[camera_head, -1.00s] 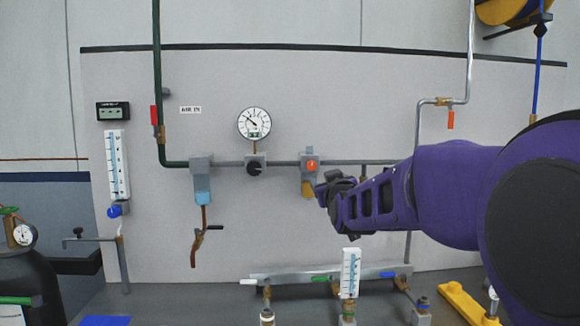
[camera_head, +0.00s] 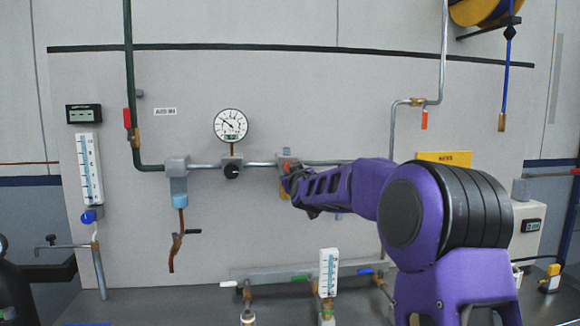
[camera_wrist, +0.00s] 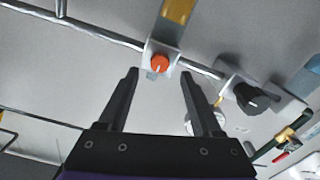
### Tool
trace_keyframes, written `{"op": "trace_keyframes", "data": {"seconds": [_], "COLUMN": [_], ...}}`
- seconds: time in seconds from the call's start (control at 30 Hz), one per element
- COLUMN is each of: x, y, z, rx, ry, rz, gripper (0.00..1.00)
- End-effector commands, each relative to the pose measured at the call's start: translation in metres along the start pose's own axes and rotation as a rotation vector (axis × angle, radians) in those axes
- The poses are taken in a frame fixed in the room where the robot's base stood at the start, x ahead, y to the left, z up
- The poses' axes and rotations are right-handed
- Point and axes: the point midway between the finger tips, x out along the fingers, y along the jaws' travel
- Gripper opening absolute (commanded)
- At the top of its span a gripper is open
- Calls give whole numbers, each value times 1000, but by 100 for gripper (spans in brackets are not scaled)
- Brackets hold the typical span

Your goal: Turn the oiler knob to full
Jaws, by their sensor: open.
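The oiler (camera_head: 286,153) is a grey block with an amber bowl (camera_wrist: 178,10) on the pipe across the back panel. Its orange-red knob (camera_wrist: 160,62) shows in the wrist view with a light mark on it. My gripper (camera_head: 288,180) is in front of the oiler. In the wrist view my gripper (camera_wrist: 160,72) is open, its two dark fingers apart on either side of the knob in the picture. Nothing is between the fingers; I cannot tell how far the tips are from the knob.
Left of the oiler are a black regulator knob (camera_head: 232,171), a round gauge (camera_head: 231,125) and a filter with a blue bowl (camera_head: 179,190). The black knob (camera_wrist: 250,97) also shows near my right finger. A manifold (camera_head: 255,272) with coloured levers runs below.

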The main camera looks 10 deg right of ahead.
Motion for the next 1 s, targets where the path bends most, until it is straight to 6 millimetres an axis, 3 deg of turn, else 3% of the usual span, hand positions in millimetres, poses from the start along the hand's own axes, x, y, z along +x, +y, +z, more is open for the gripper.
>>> {"op": "trace_keyframes", "data": {"seconds": [0.1, 0.3, 0.7, 1.0], "x": [18, 36, 41, 41], "y": [0, 0, 0, 0], "z": [-1, 0, 0, 0], "rx": [1, 0, -1, -1], "ry": [0, 0, 0, 0], "rz": [-1, 1, 1, 0], "gripper": [66, 66, 66, 12]}}
